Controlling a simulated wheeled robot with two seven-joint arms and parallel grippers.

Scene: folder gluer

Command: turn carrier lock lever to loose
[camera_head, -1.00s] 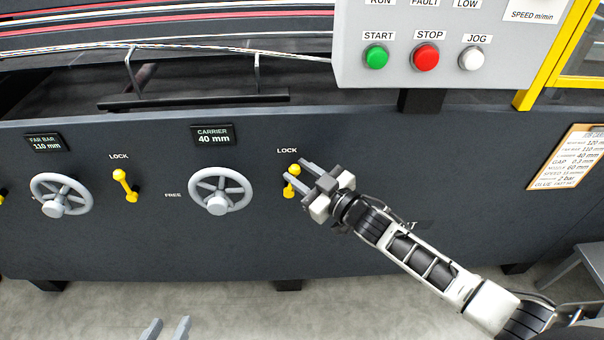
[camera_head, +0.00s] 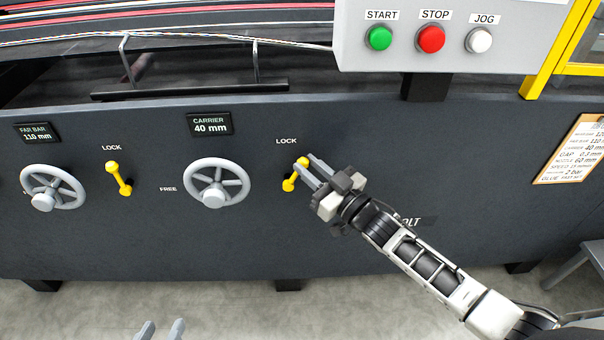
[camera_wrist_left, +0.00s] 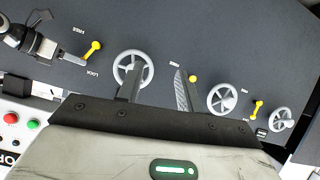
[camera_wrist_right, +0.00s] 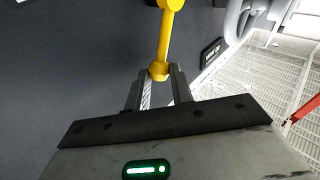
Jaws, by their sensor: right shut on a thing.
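The carrier lock lever (camera_head: 295,176) is yellow, with a round knob on top, right of the carrier handwheel (camera_head: 216,184). It leans to the right of the LOCK label (camera_head: 286,141) above it. My right gripper (camera_head: 308,167) is shut on the lever's knob, which also shows between the fingertips in the right wrist view (camera_wrist_right: 158,70). The arm hides the panel right of the lever. My left gripper (camera_head: 160,331) is at the bottom edge of the head view, away from the panel. Its fingers stand apart and look empty in the left wrist view (camera_wrist_left: 156,80).
A second yellow lever (camera_head: 119,178) and the far bar handwheel (camera_head: 53,187) are to the left. The control box (camera_head: 450,70) with green, red and white buttons overhangs at the upper right. A stool (camera_head: 588,252) stands at the right edge.

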